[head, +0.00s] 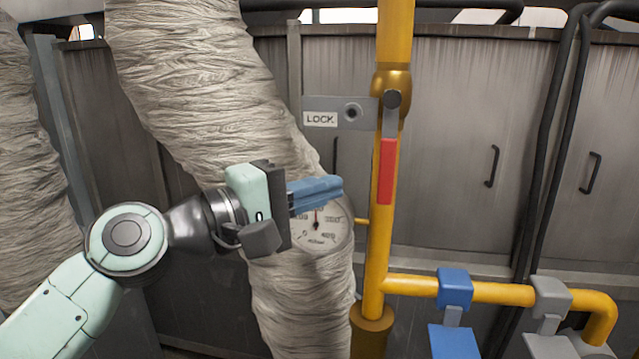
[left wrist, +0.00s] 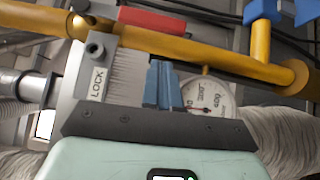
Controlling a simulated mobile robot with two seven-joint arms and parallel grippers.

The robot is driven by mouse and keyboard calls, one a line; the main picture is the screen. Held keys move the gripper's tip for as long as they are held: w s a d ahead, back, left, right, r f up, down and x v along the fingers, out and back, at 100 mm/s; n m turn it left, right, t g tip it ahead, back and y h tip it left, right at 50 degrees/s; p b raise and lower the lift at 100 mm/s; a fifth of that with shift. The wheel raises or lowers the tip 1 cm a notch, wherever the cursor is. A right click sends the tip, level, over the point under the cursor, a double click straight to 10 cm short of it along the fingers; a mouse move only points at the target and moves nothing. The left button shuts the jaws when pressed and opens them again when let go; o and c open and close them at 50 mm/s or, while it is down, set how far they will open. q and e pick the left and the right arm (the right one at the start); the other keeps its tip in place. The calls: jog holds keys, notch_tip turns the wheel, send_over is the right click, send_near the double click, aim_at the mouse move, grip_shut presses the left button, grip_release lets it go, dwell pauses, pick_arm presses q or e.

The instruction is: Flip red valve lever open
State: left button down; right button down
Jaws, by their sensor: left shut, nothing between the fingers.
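The red valve lever (head: 387,171) hangs down along the vertical yellow pipe (head: 381,235) in the head view, below a round grey pivot (head: 392,99). In the left wrist view the red lever (left wrist: 152,19) lies along the far side of the yellow pipe (left wrist: 165,45). My left gripper (head: 341,187) is shut and empty, its blue fingers pointing right toward the pipe, left of the lever and apart from it. The fingers also show in the left wrist view (left wrist: 160,66). My right gripper is not in view.
A round pressure gauge (head: 322,232) sits just behind and below the fingers. A plate marked LOCK (head: 320,119) is left of the pivot. A blue valve (head: 454,288) is on the lower pipe branch. A thick wrapped duct (head: 200,70) stands behind my arm.

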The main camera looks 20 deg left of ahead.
pick_arm(q)
jog(key=v, duration=1)
jog(key=shift+w+r, duration=0.1)
